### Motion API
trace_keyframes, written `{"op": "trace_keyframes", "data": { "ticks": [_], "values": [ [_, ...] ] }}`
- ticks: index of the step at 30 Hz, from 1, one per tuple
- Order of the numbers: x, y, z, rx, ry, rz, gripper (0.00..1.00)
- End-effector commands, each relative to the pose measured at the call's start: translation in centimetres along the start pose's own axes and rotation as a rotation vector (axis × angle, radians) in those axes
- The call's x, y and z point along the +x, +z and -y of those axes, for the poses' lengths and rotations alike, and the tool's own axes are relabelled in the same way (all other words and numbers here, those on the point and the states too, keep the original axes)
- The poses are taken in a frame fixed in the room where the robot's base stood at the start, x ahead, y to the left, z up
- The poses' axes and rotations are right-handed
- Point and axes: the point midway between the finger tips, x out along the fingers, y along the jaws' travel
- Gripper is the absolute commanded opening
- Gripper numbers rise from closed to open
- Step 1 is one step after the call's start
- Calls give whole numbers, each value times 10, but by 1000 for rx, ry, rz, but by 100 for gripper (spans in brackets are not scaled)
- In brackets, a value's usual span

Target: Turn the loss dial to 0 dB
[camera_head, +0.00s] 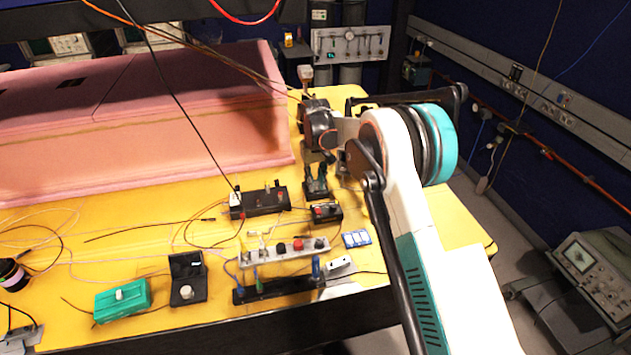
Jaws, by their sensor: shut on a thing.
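My gripper (326,158) points down at the back right of the yellow table, at the end of my white and teal arm. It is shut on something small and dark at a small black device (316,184). This looks like the loss dial, but my fingers and wrist hide it. I cannot read its marks or its setting. A teal box with a white knob (122,296) and an open black case with a round pale part (187,290) stand at the front left, away from my gripper.
The yellow table (215,312) holds loose cables and several small devices. A black box (259,202) stands left of my gripper, and a grey bar with knobs (284,252) in front. A pink foam enclosure (150,152) fills the back left. An oscilloscope (592,268) stands right.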

Motion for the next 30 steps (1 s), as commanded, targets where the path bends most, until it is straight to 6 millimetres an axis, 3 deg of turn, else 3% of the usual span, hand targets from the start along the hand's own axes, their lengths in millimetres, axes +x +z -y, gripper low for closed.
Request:
{"op": "trace_keyframes", "data": {
  "ticks": [11, 12, 15, 25, 30],
  "values": [
    [0, 0, 0, -5, 0, -1, 0],
    [0, 0, 0, -5, 0, -1, 26],
    [0, 0, 0, -5, 0, -1, 43],
    [-2, 0, 0, -4, 0, 0, 43],
    [-18, 0, 0, -4, 0, 0, 43]
  ]
}}
